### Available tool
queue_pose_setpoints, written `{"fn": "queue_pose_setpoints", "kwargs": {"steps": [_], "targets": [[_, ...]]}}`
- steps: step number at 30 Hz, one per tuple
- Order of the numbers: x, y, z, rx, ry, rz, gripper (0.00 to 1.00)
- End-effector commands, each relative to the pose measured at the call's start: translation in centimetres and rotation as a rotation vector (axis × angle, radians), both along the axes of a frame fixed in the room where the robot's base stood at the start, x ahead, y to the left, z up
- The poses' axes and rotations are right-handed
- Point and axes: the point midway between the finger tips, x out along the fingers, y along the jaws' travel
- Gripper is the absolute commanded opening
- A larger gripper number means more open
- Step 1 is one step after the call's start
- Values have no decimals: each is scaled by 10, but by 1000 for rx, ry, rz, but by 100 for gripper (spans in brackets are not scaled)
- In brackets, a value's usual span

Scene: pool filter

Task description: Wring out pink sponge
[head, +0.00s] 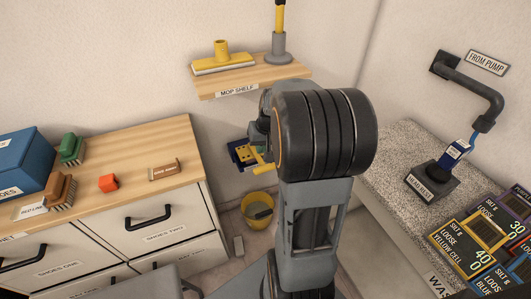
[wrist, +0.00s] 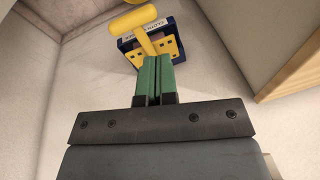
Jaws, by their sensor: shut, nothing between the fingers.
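My gripper (wrist: 158,62) shows in the wrist view with its two green fingers shut together and nothing between them. Just beyond the fingertips is a yellow T-shaped handle (wrist: 144,18) in front of a dark blue wall plate (wrist: 172,33) with a label, too oblique to read. I cannot tell whether the fingers touch the handle. In the head view, the blue plate (head: 236,151) and the yellow handle (head: 262,158) sit on the wall below the mop shelf, partly behind my arm. I cannot make out a pink sponge in either view.
A yellow bucket (head: 258,207) with something grey in it stands on the floor below the plate. The mop shelf (head: 250,78) is above. A drawer cabinet (head: 150,210) is at left, a speckled counter (head: 400,150) at right.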

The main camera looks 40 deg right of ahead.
Motion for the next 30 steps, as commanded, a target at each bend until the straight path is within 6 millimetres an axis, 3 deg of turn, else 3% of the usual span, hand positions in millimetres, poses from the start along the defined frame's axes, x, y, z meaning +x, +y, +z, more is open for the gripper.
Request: {"fn": "queue_pose_setpoints", "kwargs": {"steps": [4,10,24,30], "targets": [[3,-23,1,-137,-4,85,0],[8,-31,-11,-190,-11,127,0],[27,-36,-94,-186,-10,124,0],[26,-36,-119,-186,-10,123,0]]}}
